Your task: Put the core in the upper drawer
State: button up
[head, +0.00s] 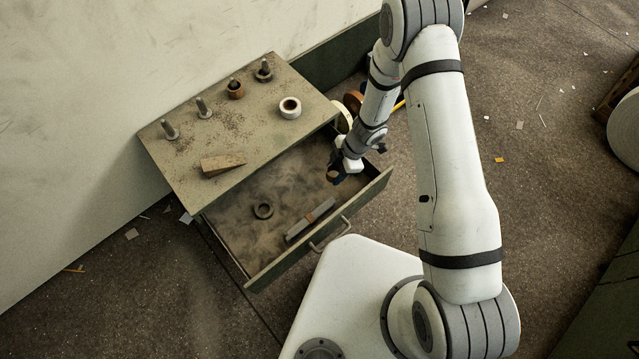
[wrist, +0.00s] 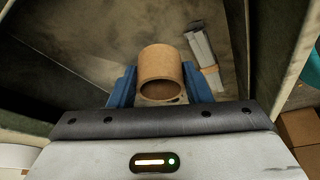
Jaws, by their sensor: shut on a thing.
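The core, a short brown cardboard tube (wrist: 160,65), is held between the blue fingers of my gripper (wrist: 160,88). In the head view my gripper (head: 338,172) hangs over the right part of the pulled-out drawer, and the core (head: 332,177) shows small at its tip. The core appears to be above the drawer floor; its exact height is hard to tell. The drawer (head: 300,252) is open, its front panel and handle facing my base. Only this one open drawer shows clearly.
The cabinet top (head: 190,160) carries several pegs, a white ring (head: 290,108) and a wooden wedge (head: 222,164). The drawer's middle and back left floor is clear.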

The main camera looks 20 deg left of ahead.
aim_at(330, 189)
notch_tip(330, 189, down, 9)
jog(key=b, duration=0.3)
jog(key=shift+r, duration=0.2)
jog(key=shift+f, duration=0.15)
jog(key=o, duration=0.7)
